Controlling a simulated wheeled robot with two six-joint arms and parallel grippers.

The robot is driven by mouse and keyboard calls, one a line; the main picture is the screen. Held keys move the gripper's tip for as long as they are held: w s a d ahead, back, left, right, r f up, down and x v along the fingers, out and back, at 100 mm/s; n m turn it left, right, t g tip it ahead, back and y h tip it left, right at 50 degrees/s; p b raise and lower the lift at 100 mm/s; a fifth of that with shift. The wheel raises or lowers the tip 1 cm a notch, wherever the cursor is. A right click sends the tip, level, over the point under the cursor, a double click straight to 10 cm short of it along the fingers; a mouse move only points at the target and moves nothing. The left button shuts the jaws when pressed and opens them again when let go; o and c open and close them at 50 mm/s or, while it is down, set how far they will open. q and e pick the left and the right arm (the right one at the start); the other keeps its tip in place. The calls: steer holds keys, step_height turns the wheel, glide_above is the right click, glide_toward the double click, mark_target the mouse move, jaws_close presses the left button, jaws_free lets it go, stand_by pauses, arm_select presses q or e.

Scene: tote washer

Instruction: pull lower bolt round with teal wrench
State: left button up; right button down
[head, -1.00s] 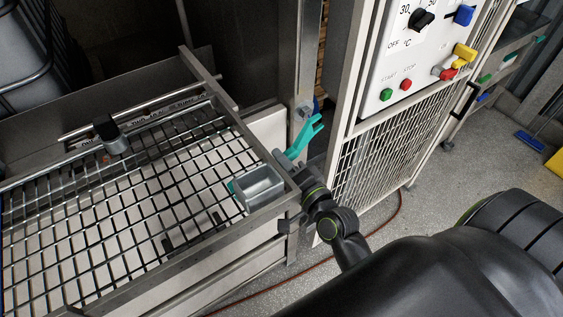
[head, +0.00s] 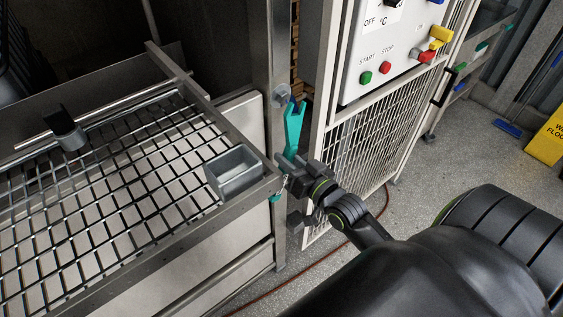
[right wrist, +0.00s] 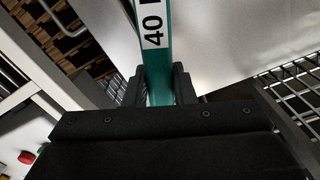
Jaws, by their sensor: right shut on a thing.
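The teal wrench (head: 293,128) is held nearly upright in my right gripper (head: 288,166), with its forked open end up. In the right wrist view the wrench (right wrist: 157,78) runs between the two fingers of my right gripper (right wrist: 160,88) and bears a white label reading 40. A round grey bolt (head: 281,95) shows on the steel post, just up and left of the fork. The fork looks close to it but not around it; whether they touch I cannot tell. Whether this is the lower bolt I cannot tell; no other bolt shows clearly. My left gripper is out of view.
A wire rack (head: 110,190) with a grey open box (head: 234,172) at its corner lies left of my right gripper. A control panel (head: 390,55) above a mesh cabinet front (head: 365,145) stands to the right. A red hose (head: 262,295) lies on the floor.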

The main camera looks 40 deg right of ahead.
steer(key=shift+d, duration=0.15)
stand_by(0.4)
steer(key=shift+w, duration=0.15)
steer(key=shift+w, duration=0.85)
steer(key=shift+w, duration=0.55)
stand_by(0.6)
steer(key=shift+w+a, duration=0.2)
steer(key=shift+w, duration=0.45)
